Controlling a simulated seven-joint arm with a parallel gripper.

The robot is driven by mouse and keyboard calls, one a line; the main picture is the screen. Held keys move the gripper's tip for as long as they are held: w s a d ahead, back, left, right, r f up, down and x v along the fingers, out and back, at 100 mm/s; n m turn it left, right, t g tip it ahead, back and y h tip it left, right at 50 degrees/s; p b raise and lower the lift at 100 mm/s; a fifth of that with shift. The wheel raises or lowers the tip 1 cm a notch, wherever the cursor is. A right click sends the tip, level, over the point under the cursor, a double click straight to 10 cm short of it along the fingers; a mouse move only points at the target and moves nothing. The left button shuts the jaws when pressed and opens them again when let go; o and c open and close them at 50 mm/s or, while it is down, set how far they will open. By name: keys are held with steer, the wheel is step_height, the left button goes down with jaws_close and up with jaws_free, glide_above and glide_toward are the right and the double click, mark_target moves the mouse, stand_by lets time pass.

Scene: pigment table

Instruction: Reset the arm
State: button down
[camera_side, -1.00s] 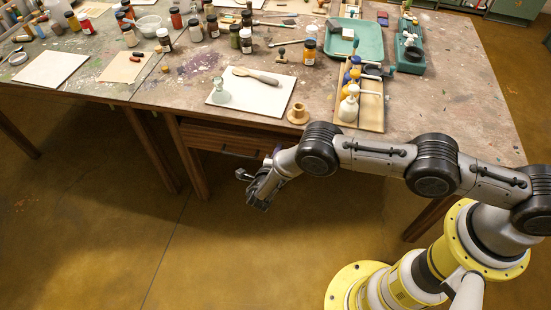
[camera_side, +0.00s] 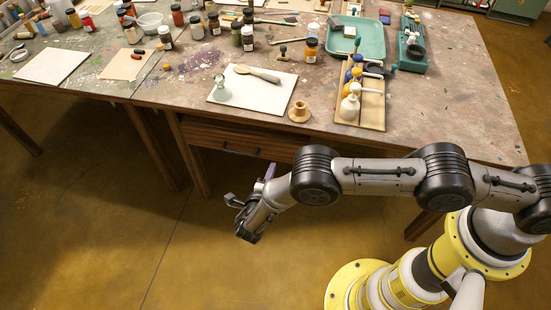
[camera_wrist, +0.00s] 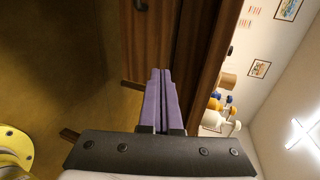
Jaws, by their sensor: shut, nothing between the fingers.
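My gripper (camera_side: 240,222) hangs in the open air in front of the table's near edge, below the level of the tabletop. In the wrist view its two purple fingers (camera_wrist: 161,85) lie side by side, shut with nothing between them. My arm reaches left from its yellow base at the lower right. The worktable (camera_side: 460,120) stands behind the gripper, with a wooden drawer front (camera_side: 235,147) under its near edge. The gripper touches nothing that I can see.
Near the table edge are a white board (camera_side: 265,98) with a glass muller (camera_side: 221,92) and spatula, a wooden spool (camera_side: 299,112), and a wooden rack (camera_side: 373,113) of bottles. Jars and a green tray (camera_side: 365,38) stand farther back. The floor (camera_side: 100,240) at left is clear.

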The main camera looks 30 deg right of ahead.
steer(key=w+d+r+m+g+h, duration=0.1)
steer(key=w+d+r+m, duration=0.2)
steer(key=r, duration=0.8)
steer(key=w+d+r+m+g, duration=0.2)
steer(key=w+d+r+m, duration=0.15)
steer(key=r, duration=0.75)
steer(key=s+d+r+m+g+y, duration=0.15)
steer(key=s+d+r+m, duration=0.3)
steer(key=d+r, duration=0.45)
steer(key=s+d+r+m+g+y, duration=0.1)
steer(key=s+d+r+m+g, duration=0.15)
steer(key=d+r+m, duration=0.65)
steer(key=s+d+r+m+y, duration=0.2)
steer(key=s+r+m, duration=0.25)
steer(key=s, duration=0.45)
steer(key=s+d+r+m+y, duration=0.25)
steer(key=s+m, duration=0.25)
steer(key=s, duration=0.5)
steer(key=s+a+f+m+t+y, duration=0.2)
steer(key=s+a+f+m+y, duration=0.2)
steer(key=s+m, duration=0.7)
steer(key=a+f+m, duration=0.2)
steer(key=m, duration=0.2)
steer(key=shift+a, duration=0.25)
